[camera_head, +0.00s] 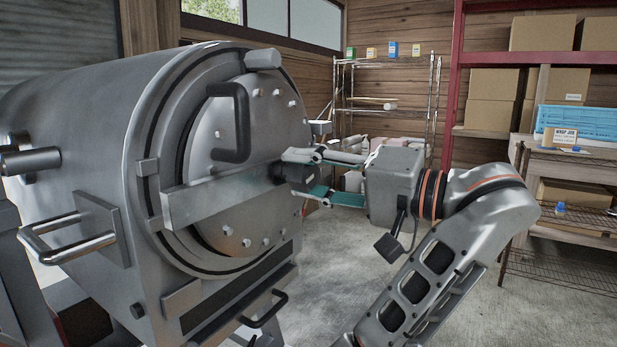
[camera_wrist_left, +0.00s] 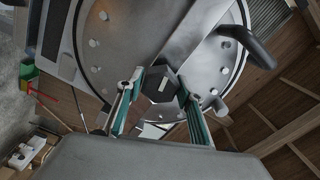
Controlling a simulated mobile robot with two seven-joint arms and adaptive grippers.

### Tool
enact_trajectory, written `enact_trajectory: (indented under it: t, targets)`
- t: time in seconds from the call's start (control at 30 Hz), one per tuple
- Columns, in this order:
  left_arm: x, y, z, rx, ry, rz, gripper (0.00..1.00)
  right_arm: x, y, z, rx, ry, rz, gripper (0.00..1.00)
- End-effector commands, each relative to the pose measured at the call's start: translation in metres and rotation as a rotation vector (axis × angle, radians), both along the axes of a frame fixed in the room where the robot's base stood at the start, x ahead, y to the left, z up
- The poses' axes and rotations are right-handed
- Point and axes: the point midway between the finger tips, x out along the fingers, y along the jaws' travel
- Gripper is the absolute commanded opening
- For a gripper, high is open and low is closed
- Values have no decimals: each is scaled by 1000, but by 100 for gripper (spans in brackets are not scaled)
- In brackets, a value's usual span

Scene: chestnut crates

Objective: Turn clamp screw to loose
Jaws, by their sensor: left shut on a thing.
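The clamp screw is a dark hexagonal knob (camera_wrist_left: 159,82) with a small pale mark on its face, at the middle of the wrist view. It sits on the flat metal clamp bar (camera_head: 215,194) across the round door (camera_head: 215,130) of a large steel vessel. In the head view the screw (camera_head: 276,173) is partly hidden by my fingers. My left gripper (camera_head: 297,174) is shut on the screw, with one finger on each side; its fingers also show in the wrist view (camera_wrist_left: 160,92). My right gripper is not in view.
A curved black handle (camera_head: 240,122) stands out from the door above the bar. A steel loop handle (camera_head: 70,240) juts from the vessel's side. A wire rack (camera_head: 388,110) and a red-framed shelf with boxes stand behind. The concrete floor (camera_head: 330,260) beside the vessel is clear.

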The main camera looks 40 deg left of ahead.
Motion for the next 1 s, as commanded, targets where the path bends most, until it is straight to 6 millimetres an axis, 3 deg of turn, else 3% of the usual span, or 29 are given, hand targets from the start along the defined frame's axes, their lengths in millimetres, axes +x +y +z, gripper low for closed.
enact_trajectory:
  t: [0.6, 1.0]
  targets:
    - [0, 1, 0, 130, -541, 0, 15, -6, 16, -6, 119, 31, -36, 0]
    - [0, 1, 0, 175, -729, 0, 15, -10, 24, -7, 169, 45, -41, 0]
